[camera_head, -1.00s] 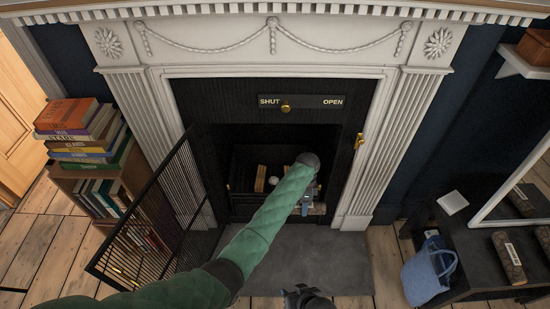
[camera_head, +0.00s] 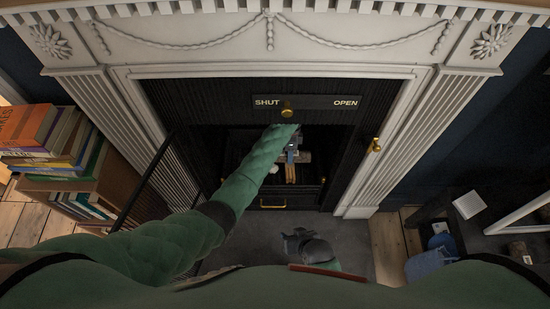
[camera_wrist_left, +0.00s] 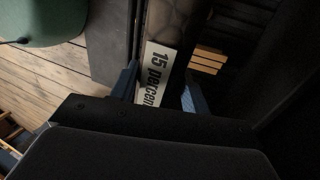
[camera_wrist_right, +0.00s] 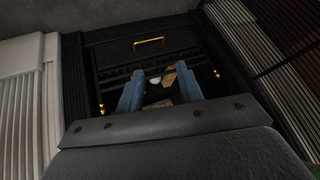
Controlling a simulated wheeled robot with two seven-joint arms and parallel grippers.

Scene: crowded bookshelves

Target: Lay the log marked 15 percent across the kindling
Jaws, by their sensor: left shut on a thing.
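The log marked 15 percent (camera_wrist_left: 160,75) is between my left gripper's blue fingers in the left wrist view, its white label facing the camera. In the head view my left gripper (camera_head: 292,152) is inside the fireplace opening, and the log's brown end (camera_head: 305,157) shows to its right. Pale kindling sticks (camera_head: 291,173) show just below the log; they also show right of it in the left wrist view (camera_wrist_left: 208,60). I cannot tell whether log and kindling touch. My right gripper (camera_wrist_right: 158,90) is open and empty, low in front of the hearth.
A black mesh screen (camera_head: 150,180) stands open at the left beside stacked books (camera_head: 45,145). A SHUT/OPEN plate with a brass knob (camera_head: 287,112) is above the opening. A black drawer with a brass handle (camera_head: 273,204) is below. A blue bag (camera_head: 432,268) lies at right.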

